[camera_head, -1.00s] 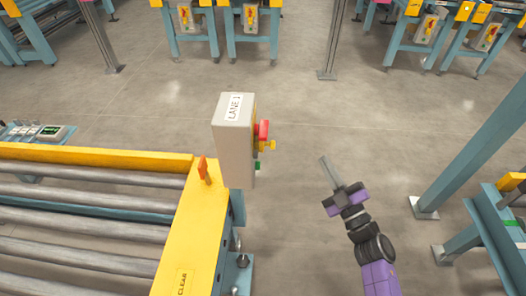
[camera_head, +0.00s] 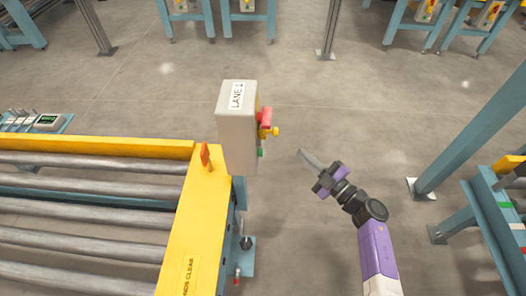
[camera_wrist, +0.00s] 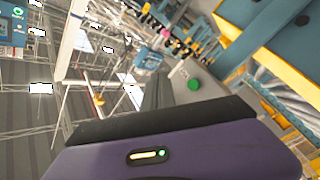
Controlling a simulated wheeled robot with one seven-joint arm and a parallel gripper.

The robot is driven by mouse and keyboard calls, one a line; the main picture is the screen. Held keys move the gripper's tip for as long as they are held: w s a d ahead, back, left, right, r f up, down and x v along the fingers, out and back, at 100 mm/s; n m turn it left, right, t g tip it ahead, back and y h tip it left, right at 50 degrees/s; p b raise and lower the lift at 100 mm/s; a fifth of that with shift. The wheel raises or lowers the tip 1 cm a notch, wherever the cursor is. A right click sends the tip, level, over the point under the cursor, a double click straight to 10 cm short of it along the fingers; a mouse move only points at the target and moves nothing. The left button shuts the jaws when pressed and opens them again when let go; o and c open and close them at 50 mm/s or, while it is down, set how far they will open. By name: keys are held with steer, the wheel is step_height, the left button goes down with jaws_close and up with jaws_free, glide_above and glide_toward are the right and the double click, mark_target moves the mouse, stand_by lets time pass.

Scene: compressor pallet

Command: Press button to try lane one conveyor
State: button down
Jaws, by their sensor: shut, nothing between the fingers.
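The pale grey control box (camera_head: 237,130) labelled "LANE 1" stands at the end of the roller conveyor (camera_head: 80,212). On its right side are a red button (camera_head: 265,117), a yellow part (camera_head: 274,132) and, lowest, a green button (camera_head: 261,153). My gripper (camera_head: 302,154) is shut and empty, to the right of the box, its tip pointing left toward the green button with a gap between in the picture. In the wrist view the green button (camera_wrist: 194,85) shows on the grey box face, just beyond the gripper's purple body.
A yellow rail with an orange lever (camera_head: 205,155) edges the conveyor left of the box. A teal post (camera_head: 470,130) and another teal frame stand at the right. More conveyors with control boxes stand at the back. The floor between is clear.

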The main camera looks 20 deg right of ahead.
steer(key=w+a+b, duration=0.1)
steer(key=w+a, duration=0.1)
steer(key=a, duration=0.6)
steer(key=shift+w, duration=0.3)
steer(key=shift+a, duration=0.15)
stand_by(1.7)
steer(key=shift+w+a, duration=0.1)
steer(key=shift+a, duration=0.25)
steer(key=shift+w+a, duration=0.2)
steer(key=shift+a, duration=0.35)
stand_by(0.9)
steer(key=shift+s+d+p, duration=0.3)
steer(key=shift+d, duration=0.6)
steer(key=shift+d, duration=0.1)
steer(key=shift+s+d+p, duration=0.2)
steer(key=shift+s+d, duration=0.05)
steer(key=shift+d, duration=0.55)
steer(key=shift+s+d+p, duration=0.2)
steer(key=shift+s+d, duration=0.1)
steer(key=shift+d, duration=0.45)
steer(key=shift+s+d+p, duration=0.2)
steer(key=shift+s+d, duration=0.05)
steer(key=shift+d, duration=0.55)
